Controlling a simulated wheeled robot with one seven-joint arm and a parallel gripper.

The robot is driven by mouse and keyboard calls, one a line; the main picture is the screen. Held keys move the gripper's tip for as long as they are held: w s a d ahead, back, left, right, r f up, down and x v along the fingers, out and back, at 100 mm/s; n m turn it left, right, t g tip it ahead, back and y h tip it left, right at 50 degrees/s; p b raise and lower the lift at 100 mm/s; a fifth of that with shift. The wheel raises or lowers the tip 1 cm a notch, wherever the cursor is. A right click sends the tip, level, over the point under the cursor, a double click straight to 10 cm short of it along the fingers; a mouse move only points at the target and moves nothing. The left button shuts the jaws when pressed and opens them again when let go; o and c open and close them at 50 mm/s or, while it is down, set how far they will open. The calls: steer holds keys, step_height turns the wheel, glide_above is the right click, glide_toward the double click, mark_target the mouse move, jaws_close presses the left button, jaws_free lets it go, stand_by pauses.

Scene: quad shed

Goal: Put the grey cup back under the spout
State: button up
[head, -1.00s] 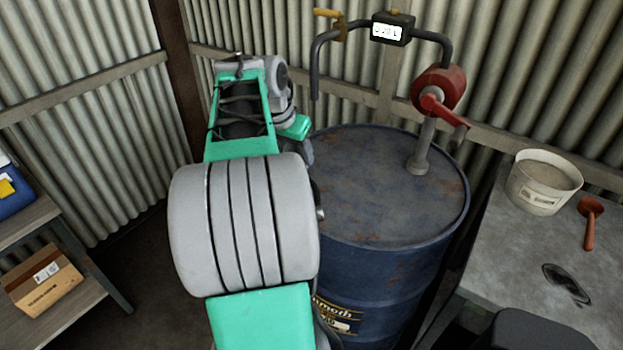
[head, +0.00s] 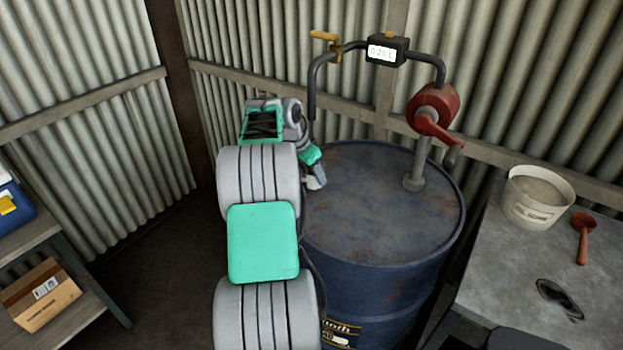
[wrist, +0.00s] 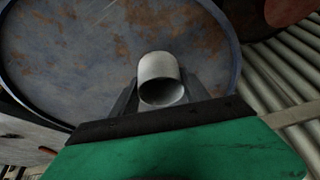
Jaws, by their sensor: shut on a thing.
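The grey cup (wrist: 158,68) is between the two fingers of my gripper (wrist: 160,84) in the wrist view, its round mouth turned toward the camera. My gripper is shut on it, with the rusty blue drum top (wrist: 75,45) behind. In the head view my gripper (head: 314,170) is at the left edge of the drum lid (head: 380,200), and a small pale piece at its tip may be the cup. The spout (head: 312,105) is the down-turned end of the dark pipe above the drum's left side. The gripper is below it; their exact alignment is unclear.
A red hand pump (head: 432,108) and a meter (head: 386,50) stand over the drum's right and back. A bench at right holds a bucket (head: 538,200) and a red scoop (head: 582,235). A shelf with a box (head: 40,295) is at left. Corrugated walls close in behind.

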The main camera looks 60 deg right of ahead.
mark_target(311, 182)
steer(key=f, duration=0.1)
steer(key=f+p, duration=0.1)
steer(key=f, duration=0.1)
steer(key=shift+w+d+f, duration=0.15)
steer(key=shift+w, duration=0.2)
steer(key=shift+f, duration=0.5)
steer(key=o, duration=1.5)
